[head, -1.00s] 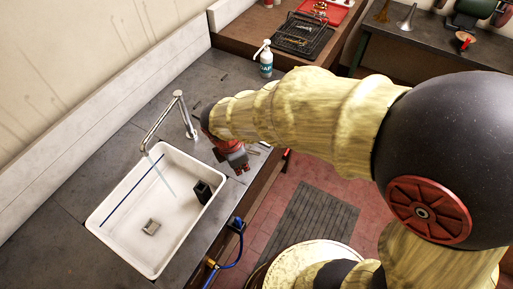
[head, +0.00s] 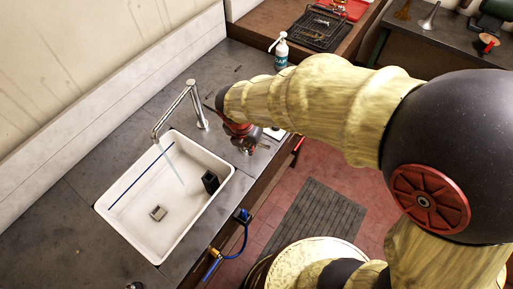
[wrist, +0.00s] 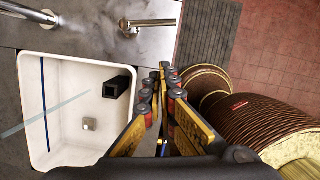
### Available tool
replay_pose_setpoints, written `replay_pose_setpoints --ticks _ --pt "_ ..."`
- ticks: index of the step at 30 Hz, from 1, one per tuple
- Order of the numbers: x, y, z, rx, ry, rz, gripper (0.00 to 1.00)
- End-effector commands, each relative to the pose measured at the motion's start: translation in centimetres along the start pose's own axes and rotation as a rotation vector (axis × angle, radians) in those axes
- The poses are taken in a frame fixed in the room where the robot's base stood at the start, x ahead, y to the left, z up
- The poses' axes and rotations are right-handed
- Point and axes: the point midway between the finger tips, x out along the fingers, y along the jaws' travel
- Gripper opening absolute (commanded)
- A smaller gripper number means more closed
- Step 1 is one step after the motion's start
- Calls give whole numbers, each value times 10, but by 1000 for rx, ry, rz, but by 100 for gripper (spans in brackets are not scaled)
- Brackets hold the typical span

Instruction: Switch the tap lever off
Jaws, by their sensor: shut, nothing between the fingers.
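The chrome tap (head: 200,108) stands behind the sink, and a thin water stream (head: 173,166) runs from its spout into the white sink (head: 133,237). In the wrist view the tap's spout (wrist: 28,12) is at the top left and the stream (wrist: 35,122) crosses the basin. A small chrome fitting with a short arm, apparently the tap lever (wrist: 129,28), stands on the grey counter beyond my fingertips. My gripper (wrist: 161,72) is shut and empty, apart from that fitting in the picture. In the head view my gripper (head: 246,143) is low over the counter, right of the sink, its fingertips unclear.
A black block-shaped holder (head: 210,181) stands in the sink's right side. A soap bottle (head: 281,52) stands on the far counter. A blue hose (head: 240,240) hangs at the counter's front edge. Trays (head: 322,28) lie on the wooden bench behind.

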Motion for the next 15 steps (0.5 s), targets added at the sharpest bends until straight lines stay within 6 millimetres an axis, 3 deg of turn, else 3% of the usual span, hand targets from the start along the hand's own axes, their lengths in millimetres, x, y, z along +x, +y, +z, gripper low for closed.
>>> replay_pose_setpoints --ticks 5,15 --pt "16 0 -1 1 2 -2 0" --pt "82 -1 -1 1 3 -4 0"
